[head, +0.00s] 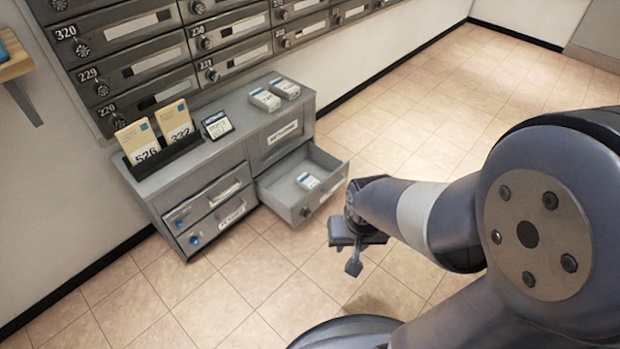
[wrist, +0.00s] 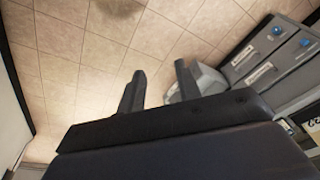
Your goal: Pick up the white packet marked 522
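Several small white packets show in the head view. One packet (head: 308,181) lies flat in the open drawer (head: 331,190) of the grey cabinet. Two more, a left packet (head: 265,99) and a right packet (head: 285,88), lie on the cabinet top. Their markings are too small to read, so I cannot tell which is 522. My gripper (head: 354,252) is above the floor, to the right of and in front of the open drawer, apart from it. In the wrist view my gripper (wrist: 158,80) has its two fingers apart with nothing between them. No packet can be made out there.
The grey cabinet (head: 205,172) stands below the wall mailboxes (head: 150,62). A black holder with envelopes marked 526 (head: 138,140) and 332 (head: 174,121) and a small dark sign (head: 217,124) stand on it. Closed cabinet drawers (wrist: 265,72) show in the wrist view. Tiled floor is clear.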

